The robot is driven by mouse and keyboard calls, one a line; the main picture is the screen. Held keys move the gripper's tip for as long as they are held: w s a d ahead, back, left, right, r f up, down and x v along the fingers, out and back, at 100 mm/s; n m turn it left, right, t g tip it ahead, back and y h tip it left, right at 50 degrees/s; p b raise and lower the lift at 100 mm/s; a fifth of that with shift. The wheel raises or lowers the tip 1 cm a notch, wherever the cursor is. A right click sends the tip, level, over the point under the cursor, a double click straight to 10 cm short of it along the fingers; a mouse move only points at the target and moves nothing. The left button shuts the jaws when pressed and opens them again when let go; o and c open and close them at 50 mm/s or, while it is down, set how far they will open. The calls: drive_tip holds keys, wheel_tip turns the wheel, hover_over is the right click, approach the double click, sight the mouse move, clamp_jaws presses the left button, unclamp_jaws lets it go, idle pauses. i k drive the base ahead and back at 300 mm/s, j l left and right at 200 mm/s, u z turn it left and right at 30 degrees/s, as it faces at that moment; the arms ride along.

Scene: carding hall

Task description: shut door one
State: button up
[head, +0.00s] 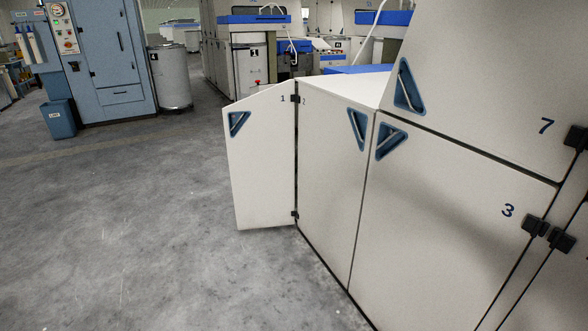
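Door one (263,165) is a white panel marked "1" with a blue triangular recessed handle (238,122) near its upper left edge. It stands open, swung out to the left from black hinges (295,99) on its right edge. The opening behind door one is hidden by the panel. My gripper is not in view.
Door three (440,215) and door seven (480,90) look closed at the right. Grey concrete floor (130,230) is clear at left and front. A blue cabinet (97,55), a small blue bin (60,119) and a metal drum (170,78) stand at the back left.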

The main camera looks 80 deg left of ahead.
sight(259, 127)
drive_tip(key=u, duration=3.05)
drive_tip(key=i+j+u, duration=0.2)
drive_tip(key=i, duration=1.2)
drive_tip(key=i+l+u, duration=0.2)
drive_tip(key=i, duration=1.15)
drive_tip(key=i+j, duration=0.15)
drive_tip(key=i, duration=0.2)
drive_tip(key=i+j+u, duration=0.1)
drive_tip(key=i, duration=0.25)
